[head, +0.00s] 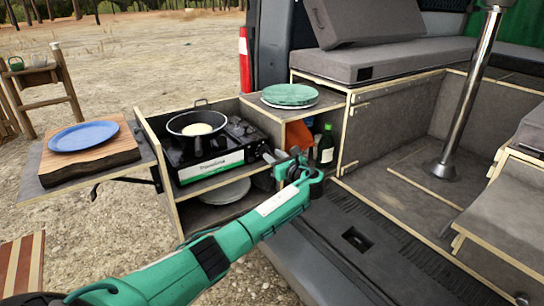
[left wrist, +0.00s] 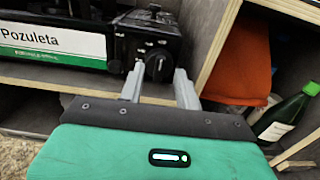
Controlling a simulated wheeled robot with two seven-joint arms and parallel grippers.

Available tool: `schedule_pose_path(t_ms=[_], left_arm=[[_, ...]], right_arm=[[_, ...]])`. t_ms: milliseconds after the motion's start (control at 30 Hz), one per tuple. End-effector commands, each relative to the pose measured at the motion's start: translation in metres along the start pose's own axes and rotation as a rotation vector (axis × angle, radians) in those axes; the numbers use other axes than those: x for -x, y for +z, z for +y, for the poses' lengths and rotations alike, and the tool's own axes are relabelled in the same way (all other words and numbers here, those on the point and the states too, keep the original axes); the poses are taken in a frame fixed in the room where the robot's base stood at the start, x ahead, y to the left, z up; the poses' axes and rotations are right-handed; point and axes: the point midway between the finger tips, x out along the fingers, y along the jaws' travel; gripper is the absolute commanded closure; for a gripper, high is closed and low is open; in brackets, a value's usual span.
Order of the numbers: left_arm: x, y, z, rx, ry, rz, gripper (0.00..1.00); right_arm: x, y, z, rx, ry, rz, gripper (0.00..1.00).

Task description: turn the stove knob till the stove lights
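The black camping stove (head: 207,160), with a white and green "Pozuleta" label, sits on the upper shelf of the pull-out kitchen box; it also shows in the left wrist view (left wrist: 118,45). Its round black knob (left wrist: 158,66) is on the right end of the front face. My left gripper (head: 270,157) is at that end, and its two grey fingers (left wrist: 160,72) stand on either side of the knob, apart, with slim gaps visible. A pan (head: 197,124) with something pale in it covers the burner, and I see no flame. My right gripper is out of view.
A green plate stack (head: 290,95) stands on the box top to the right. An orange item (left wrist: 243,70) and a green bottle (left wrist: 285,112) stand in the compartment right of the knob. A blue plate (head: 83,136) lies on a wooden board at left.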

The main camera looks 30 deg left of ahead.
Motion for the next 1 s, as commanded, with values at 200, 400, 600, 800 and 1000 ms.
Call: schedule_pose_path(t_ms=[200, 400, 600, 800, 1000], left_arm=[[-0.017, 0.000, 0.000, 0.000, 0.000, 0.000, 0.66], [-0.019, 0.000, 0.000, 0.000, 0.000, 0.000, 0.66], [-0.018, 0.000, 0.000, 0.000, 0.000, 0.000, 0.88], [-0.018, 0.000, 0.000, 0.000, 0.000, 0.000, 1.00], [-0.018, 0.000, 0.000, 0.024, -0.001, 0.001, 1.00]], right_arm=[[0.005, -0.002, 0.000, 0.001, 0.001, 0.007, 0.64], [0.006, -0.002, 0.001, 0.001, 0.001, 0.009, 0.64], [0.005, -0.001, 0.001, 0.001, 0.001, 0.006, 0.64], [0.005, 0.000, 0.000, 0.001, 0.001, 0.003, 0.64], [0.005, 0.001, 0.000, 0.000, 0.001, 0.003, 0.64]])
